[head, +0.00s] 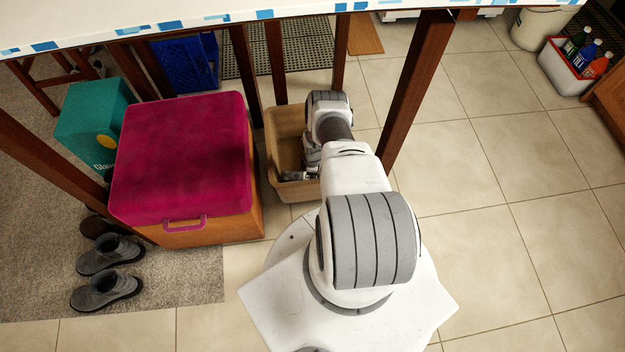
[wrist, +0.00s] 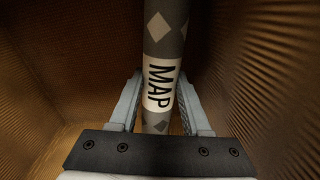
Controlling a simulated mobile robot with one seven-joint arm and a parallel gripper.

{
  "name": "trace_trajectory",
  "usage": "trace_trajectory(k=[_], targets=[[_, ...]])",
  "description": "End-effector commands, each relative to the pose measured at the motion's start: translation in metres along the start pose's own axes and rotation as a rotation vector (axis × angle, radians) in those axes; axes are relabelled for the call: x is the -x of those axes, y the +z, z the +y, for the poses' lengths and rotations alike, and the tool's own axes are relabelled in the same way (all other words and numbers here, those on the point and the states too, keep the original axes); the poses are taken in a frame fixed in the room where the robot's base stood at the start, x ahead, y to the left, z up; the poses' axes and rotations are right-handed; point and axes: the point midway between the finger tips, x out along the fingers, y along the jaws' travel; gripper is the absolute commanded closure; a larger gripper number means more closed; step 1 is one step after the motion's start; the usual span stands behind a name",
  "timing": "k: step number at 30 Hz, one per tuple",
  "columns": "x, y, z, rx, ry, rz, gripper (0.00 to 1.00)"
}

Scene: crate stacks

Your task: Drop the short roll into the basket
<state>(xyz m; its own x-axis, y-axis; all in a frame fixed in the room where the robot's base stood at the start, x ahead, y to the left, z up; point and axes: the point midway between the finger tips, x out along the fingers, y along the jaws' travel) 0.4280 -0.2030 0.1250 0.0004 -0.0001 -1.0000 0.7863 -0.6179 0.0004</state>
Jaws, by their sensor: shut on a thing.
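The roll (wrist: 160,87) is a dark grey tube with pale diamonds and a white band reading "MAP". In the wrist view it runs from the top edge down between the fingers of my gripper (wrist: 161,103). My gripper is shut on it. Brown ribbed walls of the basket (wrist: 60,70) surround the roll and gripper. In the head view the tan basket (head: 292,190) stands on the floor under the table, with my arm reaching down into it. The arm hides much of the basket's inside, and I cannot make out the roll there.
A magenta-lidded orange box (head: 180,160) stands close left of the basket. Table legs (head: 412,90) rise around it, under the white tabletop (head: 110,22). Grey boots (head: 108,288) and a teal box (head: 88,125) are at left.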

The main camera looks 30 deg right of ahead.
Motion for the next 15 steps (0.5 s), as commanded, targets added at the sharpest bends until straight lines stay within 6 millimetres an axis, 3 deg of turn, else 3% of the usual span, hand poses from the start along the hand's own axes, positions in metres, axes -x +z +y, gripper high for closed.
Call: trace_trajectory(k=[1,3,15], targets=[[-0.0127,-0.0001,-0.0004,-0.001,0.000,0.000,1.00],[-0.0187,-0.0001,-0.0004,-0.002,-0.001,0.000,1.00],[-0.0212,-0.0001,0.0001,-0.001,0.000,0.000,1.00]])
